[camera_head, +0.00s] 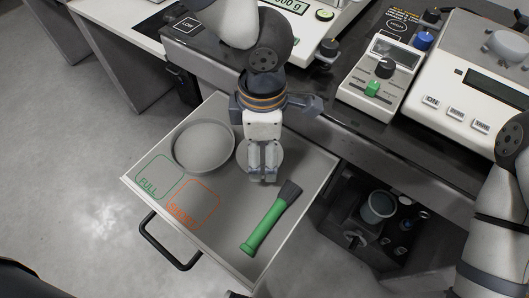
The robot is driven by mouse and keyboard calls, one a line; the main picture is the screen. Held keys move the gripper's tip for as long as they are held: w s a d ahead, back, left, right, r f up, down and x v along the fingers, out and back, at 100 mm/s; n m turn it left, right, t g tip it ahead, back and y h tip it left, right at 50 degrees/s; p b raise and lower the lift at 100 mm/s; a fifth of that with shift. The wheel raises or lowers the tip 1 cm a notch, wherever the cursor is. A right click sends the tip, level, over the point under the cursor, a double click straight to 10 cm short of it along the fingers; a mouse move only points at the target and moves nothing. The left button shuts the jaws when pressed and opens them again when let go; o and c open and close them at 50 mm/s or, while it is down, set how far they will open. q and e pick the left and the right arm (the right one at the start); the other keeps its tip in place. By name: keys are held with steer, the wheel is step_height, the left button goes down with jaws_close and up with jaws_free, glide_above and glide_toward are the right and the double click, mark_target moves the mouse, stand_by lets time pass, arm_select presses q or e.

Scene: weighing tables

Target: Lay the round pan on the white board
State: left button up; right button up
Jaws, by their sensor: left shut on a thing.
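An open drawer (300,164) with a pale floor holds two round grey shapes. The larger round pan (204,147), with a raised rim, lies at the left of the drawer. A smaller round pan (243,151) is partly hidden behind my left gripper (262,174). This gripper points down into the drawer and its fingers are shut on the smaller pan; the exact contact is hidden. I cannot clearly make out a separate white board. My right arm is at the right edge, with its gripper out of view.
A green-handled tool (266,226) lies at the drawer's right. Green and orange outlined squares mark its left floor. A black handle (166,250) sticks out in front. Scales and a control box (379,78) stand on the dark bench behind. An open bin with a cup (379,207) is below right.

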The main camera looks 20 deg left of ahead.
mark_target(264, 154)
arm_select(q)
steer(key=shift+d+f, duration=0.1)
steer(key=shift+f, duration=1.35)
arm_select(e)
steer(key=shift+s+f, duration=0.3)
steer(key=shift+f, duration=0.05)
arm_select(q)
steer(key=shift+f, duration=0.15)
steer(key=o, duration=1.3)
step_height(264, 154, up, 12)
steer(key=shift+s+r+p, duration=0.1)
steer(key=shift+r+p, duration=0.05)
steer(key=shift+p, duration=0.9)
arm_select(e)
steer(key=w+r, duration=0.2)
steer(key=shift+w+r+t, duration=0.3)
steer(key=shift+r+t, duration=0.1)
